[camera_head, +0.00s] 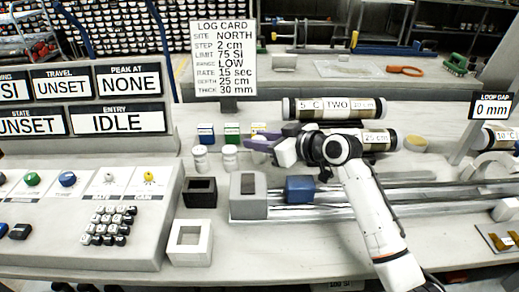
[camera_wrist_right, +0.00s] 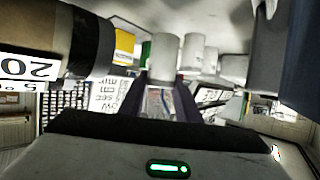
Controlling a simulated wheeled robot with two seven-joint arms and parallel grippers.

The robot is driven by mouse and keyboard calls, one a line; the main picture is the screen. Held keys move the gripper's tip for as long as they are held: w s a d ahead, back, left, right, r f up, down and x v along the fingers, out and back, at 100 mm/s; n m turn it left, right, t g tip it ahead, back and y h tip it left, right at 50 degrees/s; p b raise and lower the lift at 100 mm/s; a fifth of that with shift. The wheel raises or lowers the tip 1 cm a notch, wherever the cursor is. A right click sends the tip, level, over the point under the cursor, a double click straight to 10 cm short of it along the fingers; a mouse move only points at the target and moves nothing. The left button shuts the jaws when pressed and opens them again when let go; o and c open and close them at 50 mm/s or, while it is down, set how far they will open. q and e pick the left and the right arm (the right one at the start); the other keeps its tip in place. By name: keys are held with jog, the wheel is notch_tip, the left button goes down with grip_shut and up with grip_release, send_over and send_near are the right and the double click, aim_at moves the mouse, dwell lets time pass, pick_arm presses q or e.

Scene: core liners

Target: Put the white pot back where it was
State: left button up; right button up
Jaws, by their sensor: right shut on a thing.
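Two small white pots show in the head view, a left one (camera_head: 200,158) and a right one (camera_head: 230,157), side by side on the bench. My right gripper (camera_head: 252,143) reaches in from the right with its purple fingers at the right pot. In the right wrist view the fingers (camera_wrist_right: 167,88) are shut on a white pot (camera_wrist_right: 165,58) at their tips. More pale cylinders (camera_wrist_right: 191,48) stand beyond it. I cannot tell whether the held pot touches the bench. My left gripper is not in view.
A black square holder (camera_head: 200,192) and a white one (camera_head: 190,243) stand in front. Core tubes (camera_head: 335,108) lie behind my gripper. A metal rail fixture (camera_head: 248,208) lies to the right.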

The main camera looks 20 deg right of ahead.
jog(key=shift+f, duration=1.4)
jog(key=o, duration=1.2)
jog(key=shift+f, duration=0.1)
jog(key=v, duration=1.2)
